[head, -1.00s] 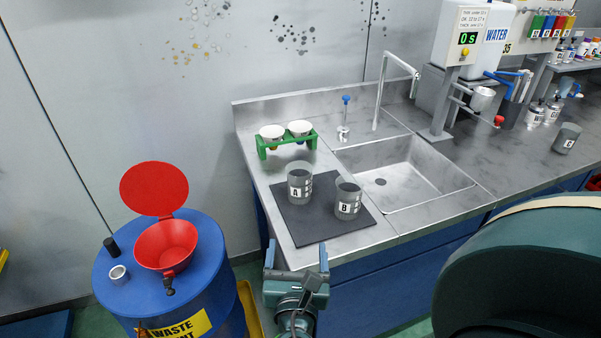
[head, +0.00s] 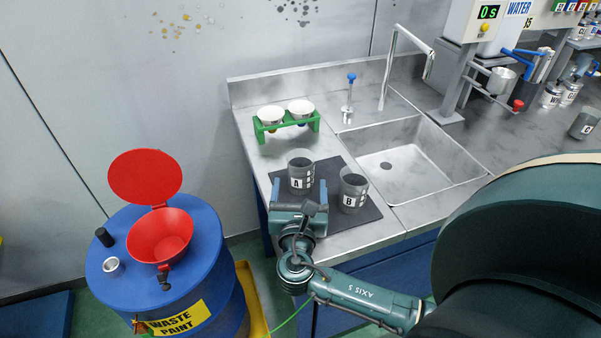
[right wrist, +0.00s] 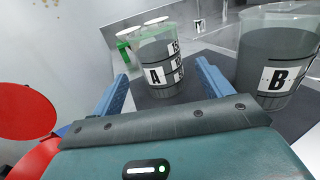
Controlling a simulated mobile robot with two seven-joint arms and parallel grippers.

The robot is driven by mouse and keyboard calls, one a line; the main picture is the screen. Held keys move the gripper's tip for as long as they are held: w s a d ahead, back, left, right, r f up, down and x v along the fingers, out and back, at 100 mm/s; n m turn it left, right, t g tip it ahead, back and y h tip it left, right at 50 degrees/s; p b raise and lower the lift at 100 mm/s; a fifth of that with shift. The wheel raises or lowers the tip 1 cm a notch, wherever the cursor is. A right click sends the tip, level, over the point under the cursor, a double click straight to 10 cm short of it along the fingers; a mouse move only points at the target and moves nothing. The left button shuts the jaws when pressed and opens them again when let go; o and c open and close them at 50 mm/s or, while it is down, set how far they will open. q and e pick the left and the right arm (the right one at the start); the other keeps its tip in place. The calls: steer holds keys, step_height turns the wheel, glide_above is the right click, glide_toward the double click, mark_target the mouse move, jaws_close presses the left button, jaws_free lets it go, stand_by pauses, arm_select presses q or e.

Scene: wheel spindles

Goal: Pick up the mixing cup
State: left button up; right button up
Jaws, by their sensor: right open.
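Two grey mixing cups stand upright on a dark mat (head: 330,222) on the metal counter. Cup A (head: 299,173) is on the left and cup B (head: 352,191) on the right. My right gripper (head: 299,194) is open and empty at the near side of cup A, low over the mat's front edge. In the right wrist view, cup A (right wrist: 158,72) shows between the two blue fingers (right wrist: 162,76). I cannot tell how far the fingers reach along it. Cup B (right wrist: 278,70) stands just outside the right finger. My left gripper is not in view.
A green rack (head: 287,123) with two white cups stands behind the mat. The sink (head: 400,165) is to the right. A blue waste drum (head: 205,250) with a red funnel (head: 160,236) stands on the left, off the counter. The water dispenser (head: 470,25) is at the back right.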

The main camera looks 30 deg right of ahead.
mark_target(300, 181)
steer(key=x, duration=0.5)
steer(key=shift+w+d, duration=0.2)
steer(key=shift+w, duration=0.1)
steer(key=shift+c, duration=0.4)
steer(key=c, duration=1)
step_height(300, 181, up, 10)
steer(key=shift+r+p, duration=0.1)
steer(key=shift+p, duration=0.75)
